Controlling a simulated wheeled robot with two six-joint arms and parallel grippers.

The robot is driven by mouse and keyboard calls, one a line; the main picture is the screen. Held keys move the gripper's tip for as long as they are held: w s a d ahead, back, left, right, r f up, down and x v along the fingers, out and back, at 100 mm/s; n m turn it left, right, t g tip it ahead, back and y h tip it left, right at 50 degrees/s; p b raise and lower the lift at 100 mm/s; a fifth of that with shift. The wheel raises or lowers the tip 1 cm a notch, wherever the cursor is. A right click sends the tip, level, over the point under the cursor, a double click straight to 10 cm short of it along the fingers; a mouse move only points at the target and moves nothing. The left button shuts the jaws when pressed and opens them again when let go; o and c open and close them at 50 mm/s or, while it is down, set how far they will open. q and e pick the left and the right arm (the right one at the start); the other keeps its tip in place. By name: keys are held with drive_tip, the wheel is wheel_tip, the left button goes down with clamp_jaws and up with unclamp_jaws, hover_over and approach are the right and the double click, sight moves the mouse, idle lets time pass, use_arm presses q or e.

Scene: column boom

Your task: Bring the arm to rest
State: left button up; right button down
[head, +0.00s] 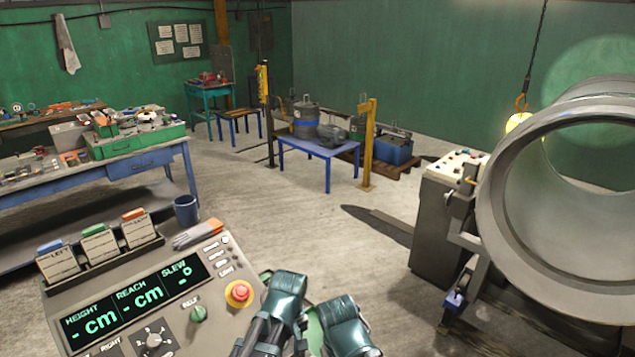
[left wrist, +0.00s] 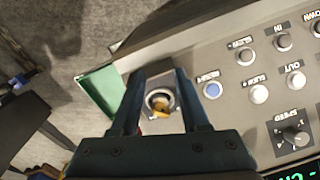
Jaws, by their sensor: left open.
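A grey control console (head: 215,325) stands at the lower left of the head view. Its dark display (head: 125,298) shows dashes for HEIGHT, REACH and SLEW. It carries a red stop button (head: 239,292), a green knob (head: 198,314) and a speed dial (head: 153,338). My left gripper (head: 316,302) is over the console's right end, its jaws open. In the left wrist view the jaws (left wrist: 163,80) point at a round metal switch (left wrist: 160,102) with a yellow piece in it. I cannot tell whether they touch it. My right gripper is not in view. No boom is clearly visible.
A large grey pipe (head: 500,205) stands at the right beside a control cabinet (head: 425,225). A hook (head: 521,103) hangs above. A blue table (head: 318,149) stands beyond open floor.

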use_arm(q)
drive_tip(key=s+d+f+m+b, duration=0.1)
drive_tip(key=s+f+m+b, duration=0.3)
drive_tip(key=m, duration=0.5)
drive_tip(key=shift+s+f+b, duration=0.4)
drive_tip(key=shift+s+f, duration=0.75)
drive_tip(key=shift+s, duration=0.45)
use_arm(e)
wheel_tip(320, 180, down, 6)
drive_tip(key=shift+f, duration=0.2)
